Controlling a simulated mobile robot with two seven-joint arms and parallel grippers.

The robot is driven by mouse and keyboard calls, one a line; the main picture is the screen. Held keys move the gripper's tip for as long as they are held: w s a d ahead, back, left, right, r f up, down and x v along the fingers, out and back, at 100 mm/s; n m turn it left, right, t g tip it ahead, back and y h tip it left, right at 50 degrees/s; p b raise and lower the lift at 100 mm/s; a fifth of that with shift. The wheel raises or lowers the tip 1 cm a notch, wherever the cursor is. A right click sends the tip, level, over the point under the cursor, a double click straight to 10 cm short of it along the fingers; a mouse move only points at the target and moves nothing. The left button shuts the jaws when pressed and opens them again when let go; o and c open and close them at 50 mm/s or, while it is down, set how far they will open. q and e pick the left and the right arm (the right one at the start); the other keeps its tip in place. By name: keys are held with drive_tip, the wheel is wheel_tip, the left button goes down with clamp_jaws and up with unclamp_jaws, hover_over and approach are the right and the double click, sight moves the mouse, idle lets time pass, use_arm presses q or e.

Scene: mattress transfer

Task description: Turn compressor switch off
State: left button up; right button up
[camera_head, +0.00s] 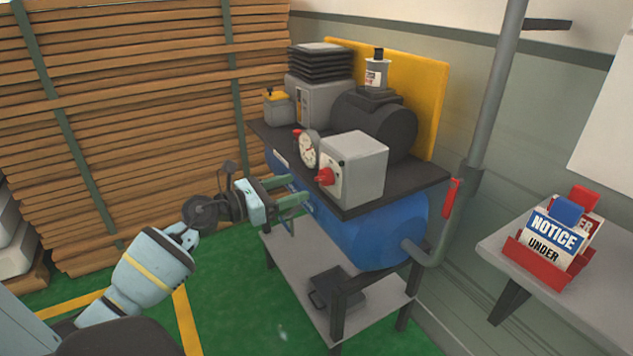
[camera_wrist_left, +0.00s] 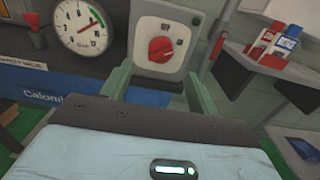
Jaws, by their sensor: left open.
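The compressor has a grey switch box (camera_head: 359,168) on top, with a red rotary switch (camera_head: 325,176) on its front face. In the left wrist view the red switch (camera_wrist_left: 161,49) sits on a white plate, ahead of the fingers and between them in the picture. My left gripper (camera_head: 299,190) is open and empty, in front of the blue tank (camera_head: 375,228) and a little left of and below the switch. In the left wrist view my left gripper (camera_wrist_left: 157,84) shows its two green fingers apart, not touching the switch. My right gripper is out of view.
A round gauge (camera_head: 309,149) stands just left of the switch box. A red-handled valve (camera_head: 451,198) and pipe are at the right. A grey shelf (camera_head: 490,246) holds notice signs (camera_head: 552,240). Stacked wooden boards (camera_head: 130,120) fill the left.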

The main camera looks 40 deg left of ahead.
sight(318, 180)
use_arm(q)
drive_tip(key=x, duration=0.5)
drive_tip(key=shift+w+d+p, duration=0.15)
drive_tip(key=shift+w+p, duration=0.15)
drive_tip(key=shift+w, duration=0.05)
drive_tip(key=shift+w+d, duration=0.3)
drive_tip(key=shift+w, duration=0.3)
drive_tip(key=c, duration=1)
drive_tip(key=shift+o, duration=0.2)
